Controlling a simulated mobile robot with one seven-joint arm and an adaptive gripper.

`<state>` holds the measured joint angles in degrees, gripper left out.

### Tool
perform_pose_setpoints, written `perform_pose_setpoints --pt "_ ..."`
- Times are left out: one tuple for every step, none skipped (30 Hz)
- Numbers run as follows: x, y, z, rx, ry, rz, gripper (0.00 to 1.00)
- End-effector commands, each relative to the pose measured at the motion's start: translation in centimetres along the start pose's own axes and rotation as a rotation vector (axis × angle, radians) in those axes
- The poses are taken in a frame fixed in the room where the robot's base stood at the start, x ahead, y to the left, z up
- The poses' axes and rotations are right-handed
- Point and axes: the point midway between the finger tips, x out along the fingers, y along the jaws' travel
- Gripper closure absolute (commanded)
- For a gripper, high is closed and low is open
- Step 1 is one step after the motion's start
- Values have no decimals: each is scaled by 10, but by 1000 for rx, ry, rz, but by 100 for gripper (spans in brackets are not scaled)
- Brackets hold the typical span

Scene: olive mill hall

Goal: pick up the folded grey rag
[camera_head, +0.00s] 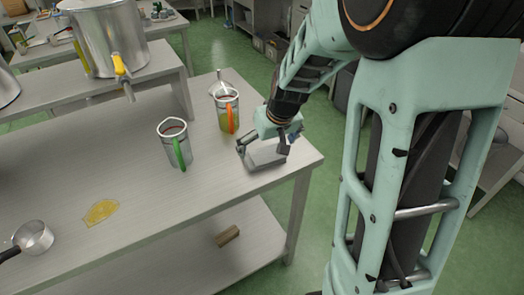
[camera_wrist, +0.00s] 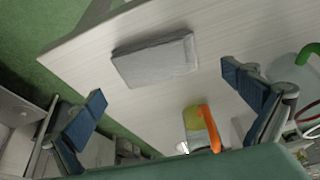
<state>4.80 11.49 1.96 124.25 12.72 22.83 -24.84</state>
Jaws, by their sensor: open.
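The folded grey rag (camera_wrist: 155,60) lies flat on the table near its corner, a pale grey rectangle. In the head view the rag (camera_head: 266,158) is partly covered by my gripper (camera_head: 264,150), which hangs over it. In the wrist view my gripper (camera_wrist: 165,103) is open, with its blue-padded fingers wide apart. The rag shows beyond the fingertips, between their lines, and is not held. From these views I cannot tell the exact height of the fingers above it.
A jug with an orange handle (camera_head: 228,112) stands close behind my gripper. A jug with a green handle (camera_head: 174,144) stands to the left. The table (camera_head: 150,220) is clear in front.

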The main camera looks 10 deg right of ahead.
Motion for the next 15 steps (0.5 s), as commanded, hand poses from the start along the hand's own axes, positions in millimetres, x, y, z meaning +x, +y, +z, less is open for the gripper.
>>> perform_pose_setpoints --pt "5 1 1 1 -3 -1 0" --pt "9 1 2 2 -5 -1 0" --pt "15 2 2 2 -4 -1 0" --pt "19 3 2 2 -5 -1 0" --pt "23 3 2 3 -6 -2 0" --pt "28 4 2 3 -4 -1 0" --pt "33 4 2 2 -5 -1 0" --pt "36 4 2 1 -5 -2 0" --pt "40 4 1 1 -3 -1 0" --pt "43 4 1 1 -3 -1 0" --pt "45 4 1 1 -2 -1 0" --pt "47 4 1 1 -2 -1 0" --pt "48 4 1 1 -1 -1 0" --pt "48 4 1 1 -1 -1 0" --pt "49 4 0 1 -1 -1 0"
